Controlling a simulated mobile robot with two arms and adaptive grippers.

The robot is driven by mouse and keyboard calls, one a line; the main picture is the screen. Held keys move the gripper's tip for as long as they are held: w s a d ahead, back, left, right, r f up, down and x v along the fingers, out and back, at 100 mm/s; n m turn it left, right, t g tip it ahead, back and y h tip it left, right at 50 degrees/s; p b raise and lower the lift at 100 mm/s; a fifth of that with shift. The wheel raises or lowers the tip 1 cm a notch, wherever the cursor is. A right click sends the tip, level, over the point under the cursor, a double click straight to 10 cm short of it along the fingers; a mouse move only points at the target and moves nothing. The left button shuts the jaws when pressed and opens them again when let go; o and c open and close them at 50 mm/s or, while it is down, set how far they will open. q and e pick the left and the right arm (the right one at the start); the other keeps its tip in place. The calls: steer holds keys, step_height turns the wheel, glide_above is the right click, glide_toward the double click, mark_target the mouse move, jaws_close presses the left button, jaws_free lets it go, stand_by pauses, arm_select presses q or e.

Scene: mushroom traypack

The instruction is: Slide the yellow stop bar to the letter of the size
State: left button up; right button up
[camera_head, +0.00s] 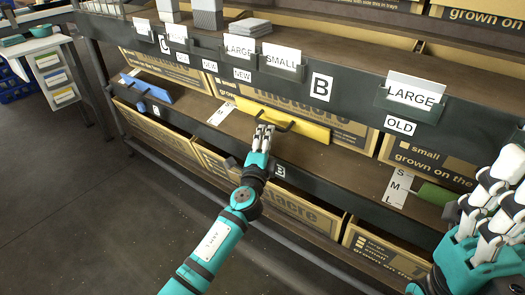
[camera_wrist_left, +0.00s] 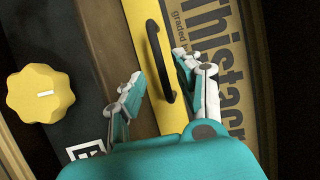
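The yellow stop bar (camera_head: 312,128) lies on the lower shelf of bay B, with a black handle (camera_head: 272,119) on its front. It also shows in the left wrist view (camera_wrist_left: 175,65). A white letter card (camera_head: 221,114) lies at its left end; its letters are too small to read surely. My left gripper (camera_head: 264,132) is at the handle. In the left wrist view the fingers are apart, with the black handle (camera_wrist_left: 158,62) between them; I see no clear contact. My right gripper (camera_head: 495,200) is open and empty at the right edge, partly cut off.
Tags LARGE (camera_head: 240,45) and SMALL (camera_head: 282,61) hang on the upper rail left of the B sign (camera_head: 320,88). LARGE (camera_head: 411,94) hangs above OLD (camera_head: 400,126) at right. A blue bar (camera_head: 148,88), a green bar (camera_head: 435,193) and an S-M-L card (camera_head: 398,187) are on the lower shelf.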

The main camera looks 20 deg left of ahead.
arm_select(q)
steer(key=s+f, duration=0.1)
steer(key=s, duration=0.5)
steer(key=shift+d, duration=0.2)
steer(key=shift+s, duration=0.15)
